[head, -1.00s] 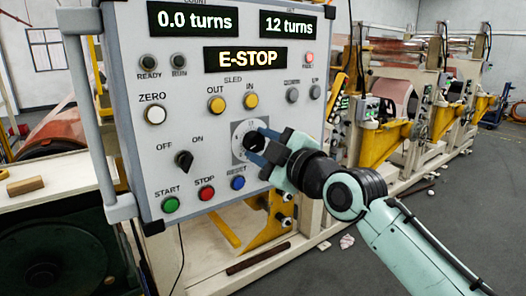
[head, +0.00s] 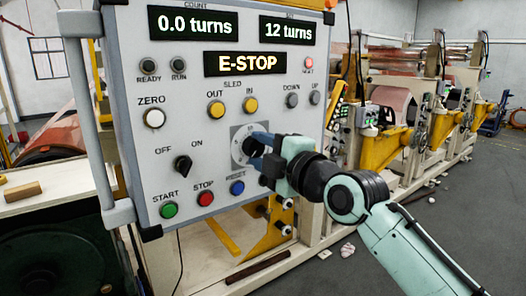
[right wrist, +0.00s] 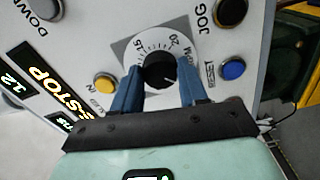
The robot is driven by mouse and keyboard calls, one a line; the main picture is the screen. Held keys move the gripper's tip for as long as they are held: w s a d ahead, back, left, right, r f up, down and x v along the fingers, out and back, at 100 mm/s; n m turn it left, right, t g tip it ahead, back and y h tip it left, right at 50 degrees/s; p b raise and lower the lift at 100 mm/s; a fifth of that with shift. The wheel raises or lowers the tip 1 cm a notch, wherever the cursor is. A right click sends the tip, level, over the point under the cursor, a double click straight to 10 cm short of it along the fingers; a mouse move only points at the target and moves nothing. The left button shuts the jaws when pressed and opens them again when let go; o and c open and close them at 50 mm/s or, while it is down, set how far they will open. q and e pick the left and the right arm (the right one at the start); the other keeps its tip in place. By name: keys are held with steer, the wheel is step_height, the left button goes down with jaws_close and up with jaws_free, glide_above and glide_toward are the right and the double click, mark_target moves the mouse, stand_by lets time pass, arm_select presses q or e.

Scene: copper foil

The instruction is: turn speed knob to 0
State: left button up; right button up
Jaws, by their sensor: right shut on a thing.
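The speed knob (right wrist: 159,71) is black and sits on a white dial on a grey square plate. In the right wrist view the dial shows numbers 15 and 20. In the head view the knob (head: 247,147) is partly covered by my gripper. My right gripper (right wrist: 160,82) has its blue fingers on both sides of the knob, shut on it. It also shows in the head view (head: 256,148), reaching the panel from the right. My left gripper is not in view.
The control panel (head: 215,115) carries several buttons around the dial, including a blue RESET button (head: 237,187) just below and a yellow IN button (head: 250,105) above. Its display reads E-STOP. A vertical grey handle (head: 88,110) stands at the panel's left edge.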

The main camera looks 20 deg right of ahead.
steer(key=o, duration=1.1)
steer(key=shift+c, duration=0.2)
steer(key=shift+s+d, duration=0.2)
steer(key=shift+s, duration=0.2)
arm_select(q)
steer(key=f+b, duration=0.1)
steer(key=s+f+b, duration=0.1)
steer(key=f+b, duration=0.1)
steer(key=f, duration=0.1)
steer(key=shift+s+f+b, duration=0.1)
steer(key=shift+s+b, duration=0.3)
arm_select(e)
steer(key=v, duration=1.2)
steer(key=shift+s, duration=0.25)
steer(key=shift+w, duration=0.1)
